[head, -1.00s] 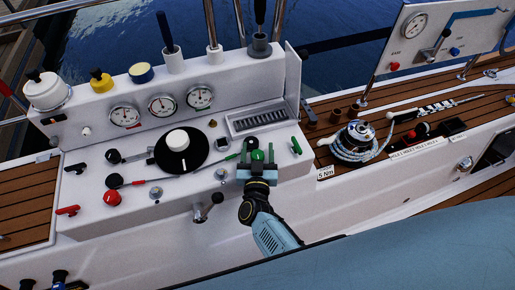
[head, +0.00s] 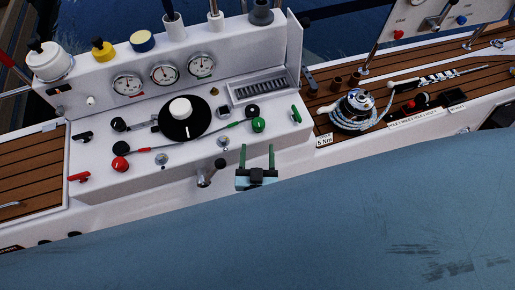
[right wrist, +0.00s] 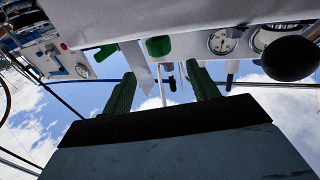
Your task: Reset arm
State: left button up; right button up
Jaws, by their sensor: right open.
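My right gripper (head: 257,163) is open and empty in front of the white console (head: 130,185), below the green knob (head: 259,125). Its two green fingers point up and stand apart in the head view. The right wrist view also shows the open fingers (right wrist: 162,90), with the console edge and a green knob (right wrist: 158,46) beyond them. A large blue part of my own arm fills the lower head view and hides what lies below. My left gripper is not in view.
The console carries a black dial with a white knob (head: 180,108), a red knob (head: 120,164), a green lever (head: 296,114) and a metal lever (head: 211,173). A winch with rope (head: 354,108) stands on the wooden deck to the right. Open space lies before the console front.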

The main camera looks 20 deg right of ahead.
jog(key=shift+f, duration=0.1)
jog(key=s+d+f+n+g+y, duration=0.1)
jog(key=s+f+n+g+y, duration=0.25)
jog(key=s+f, duration=0.4)
jog(key=s+f+n+g+y, duration=0.2)
jog(key=s+f+g+y, duration=0.25)
jog(key=f, duration=0.65)
jog(key=s+d+f+g+h, duration=0.1)
jog(key=s+d+f+g, duration=0.3)
jog(key=s+d, duration=0.3)
jog(key=s+d+f+g+h, duration=0.1)
jog(key=s+d+f+g, duration=0.3)
jog(key=s, duration=1)
notch_tip(320, 180, down, 2)
jog(key=d, duration=0.3)
jog(key=shift+s+f, duration=0.2)
jog(key=shift+a+n, duration=0.1)
jog(key=shift+n, duration=0.15)
